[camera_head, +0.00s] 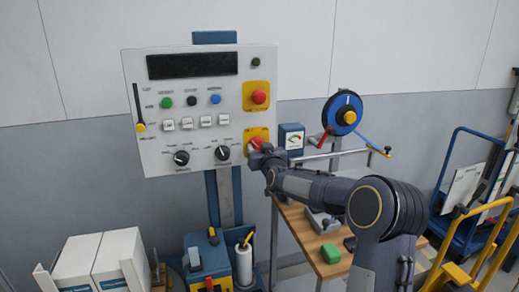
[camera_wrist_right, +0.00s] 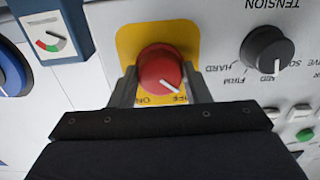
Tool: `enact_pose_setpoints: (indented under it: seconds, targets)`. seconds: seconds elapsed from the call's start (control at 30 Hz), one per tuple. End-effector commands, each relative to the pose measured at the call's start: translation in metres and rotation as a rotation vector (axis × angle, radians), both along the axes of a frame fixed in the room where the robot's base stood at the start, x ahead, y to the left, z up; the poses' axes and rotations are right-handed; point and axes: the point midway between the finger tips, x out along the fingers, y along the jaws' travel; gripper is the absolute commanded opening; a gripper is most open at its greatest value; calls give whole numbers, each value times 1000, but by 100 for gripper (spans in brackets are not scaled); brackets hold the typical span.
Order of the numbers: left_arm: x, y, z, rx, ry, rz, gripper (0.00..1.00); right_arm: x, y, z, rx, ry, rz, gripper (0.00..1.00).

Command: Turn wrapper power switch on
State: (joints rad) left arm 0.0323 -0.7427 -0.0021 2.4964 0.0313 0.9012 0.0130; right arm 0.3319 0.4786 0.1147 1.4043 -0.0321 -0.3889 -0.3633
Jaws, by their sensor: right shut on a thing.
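The wrapper power switch is a red rotary knob (camera_wrist_right: 160,70) on a yellow plate (camera_wrist_right: 130,42) marked ON and OFF in the right wrist view. Its white pointer line slants toward the OFF label in that view. In the head view the yellow plate (camera_head: 249,133) is at the lower right of the white control panel (camera_head: 208,105), and the knob is partly hidden by my right gripper (camera_head: 261,153). The right gripper (camera_wrist_right: 160,88) has one finger on each side of the knob and is shut on it. My left gripper is not in view.
A red emergency-type button (camera_head: 259,97) on another yellow plate is above. A gauge box (camera_head: 291,138) and a blue wheel (camera_head: 343,112) stand to the right. A black tension knob (camera_wrist_right: 267,50) is close by.

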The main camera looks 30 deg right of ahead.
Motion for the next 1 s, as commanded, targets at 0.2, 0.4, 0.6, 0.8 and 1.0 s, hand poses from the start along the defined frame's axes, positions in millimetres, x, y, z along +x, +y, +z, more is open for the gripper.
enact_pose_setpoints:
  seconds: [0.2, 0.4, 0.6, 0.8, 1.0]
  targets:
    - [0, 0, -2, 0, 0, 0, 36, 0, 0, -1, 9, -3, 0, 20]
    - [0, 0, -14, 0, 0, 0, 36, 0, 0, -3, 71, -19, 0, 20]
    - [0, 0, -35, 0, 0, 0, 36, 0, 0, -4, 202, -53, -1, 20]
    - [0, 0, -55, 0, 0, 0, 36, 0, 0, -4, 383, -96, 1, 20]
    - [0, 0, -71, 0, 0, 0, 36, 0, 0, -3, 568, -141, 0, 20]
